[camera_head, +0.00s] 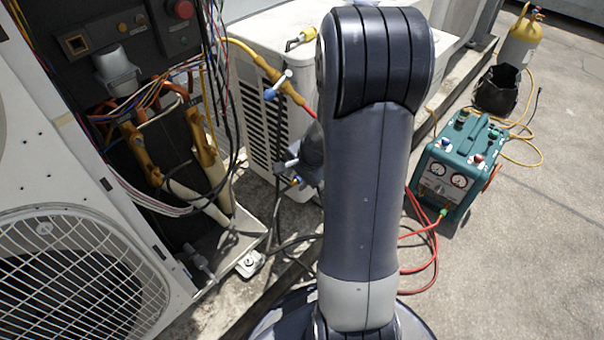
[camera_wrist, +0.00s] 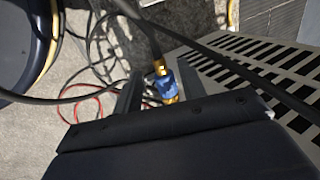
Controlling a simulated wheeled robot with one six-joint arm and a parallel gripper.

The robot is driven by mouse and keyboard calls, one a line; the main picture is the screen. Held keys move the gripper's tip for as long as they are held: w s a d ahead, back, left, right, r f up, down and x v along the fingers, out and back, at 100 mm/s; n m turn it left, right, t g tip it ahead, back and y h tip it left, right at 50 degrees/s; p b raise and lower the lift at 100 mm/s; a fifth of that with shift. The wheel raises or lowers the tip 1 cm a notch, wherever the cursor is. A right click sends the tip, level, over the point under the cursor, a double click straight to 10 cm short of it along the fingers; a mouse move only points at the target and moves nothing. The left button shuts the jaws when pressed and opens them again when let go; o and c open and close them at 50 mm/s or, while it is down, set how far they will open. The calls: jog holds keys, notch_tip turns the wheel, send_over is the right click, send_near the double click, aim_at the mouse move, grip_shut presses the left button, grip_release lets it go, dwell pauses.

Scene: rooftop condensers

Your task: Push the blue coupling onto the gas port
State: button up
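The blue coupling (camera_wrist: 166,86) with brass ends shows in the wrist view. It lies between the two fingers of my gripper (camera_wrist: 157,88), close to the right finger, with a gap to the left finger. The fingers look apart, not closed on it. In the head view my gripper (camera_head: 296,170) is partly hidden behind my arm, and a small blue and brass piece (camera_head: 297,181) shows beside its fingers. Brass valves (camera_head: 137,150) sit on pipes in the open unit at left. I cannot tell which fitting is the gas port.
Loose wires (camera_head: 150,108) hang across the open unit. A yellow hose with a blue-handled valve (camera_head: 272,91) passes above my gripper. A slatted white unit (camera_head: 258,125) stands behind. A teal recovery machine (camera_head: 459,165) and red hose (camera_head: 424,240) lie right. Open floor (camera_head: 540,235) is at far right.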

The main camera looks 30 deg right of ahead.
jog(key=shift+x, duration=0.9)
grip_shut()
